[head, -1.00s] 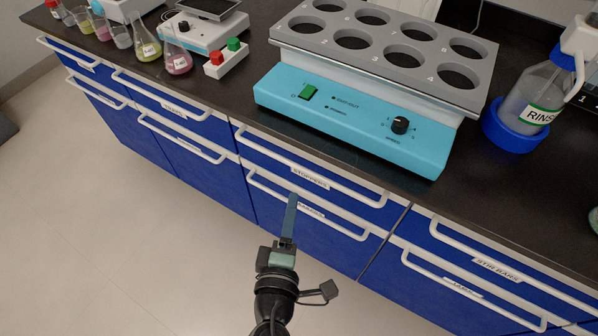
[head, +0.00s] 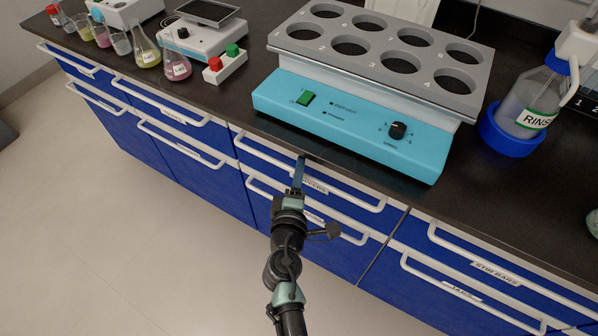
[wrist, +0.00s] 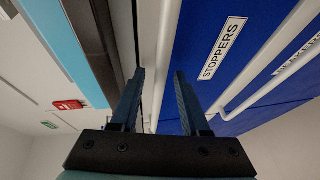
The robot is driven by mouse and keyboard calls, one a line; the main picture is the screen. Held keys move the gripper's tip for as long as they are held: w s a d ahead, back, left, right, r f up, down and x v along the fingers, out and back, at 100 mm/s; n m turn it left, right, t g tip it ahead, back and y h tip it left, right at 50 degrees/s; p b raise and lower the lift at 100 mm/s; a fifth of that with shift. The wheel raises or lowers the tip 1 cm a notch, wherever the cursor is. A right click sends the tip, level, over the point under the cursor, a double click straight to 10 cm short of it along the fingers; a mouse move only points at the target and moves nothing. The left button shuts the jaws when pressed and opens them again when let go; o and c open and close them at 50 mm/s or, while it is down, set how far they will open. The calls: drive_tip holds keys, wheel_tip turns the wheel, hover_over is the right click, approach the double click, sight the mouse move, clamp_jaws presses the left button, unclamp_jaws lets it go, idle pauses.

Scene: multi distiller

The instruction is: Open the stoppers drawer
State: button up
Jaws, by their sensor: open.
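The stoppers drawer (head: 258,142) is a shut blue drawer front under the counter edge. Its white bar handle (head: 347,198) runs along the front, and its label is partly hidden by my gripper in the head view. The STOPPERS label (wrist: 222,48) reads clearly in the wrist view. My gripper (head: 300,163) is in front of this drawer, its fingers overlapping the handle. In the wrist view my gripper (wrist: 158,75) is open, and a white bar (wrist: 166,50) shows between its two fingers. I cannot tell whether the fingers touch it.
A second drawer with a white handle (wrist: 262,68) lies just below. The black counter (head: 235,110) overhangs the drawers, with a turquoise machine (head: 350,125) near its edge. A stir bars drawer (head: 495,268) is to the right. The floor (head: 130,240) in front is clear.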

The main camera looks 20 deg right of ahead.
clamp_jaws()
idle(0.3)
idle(1.2)
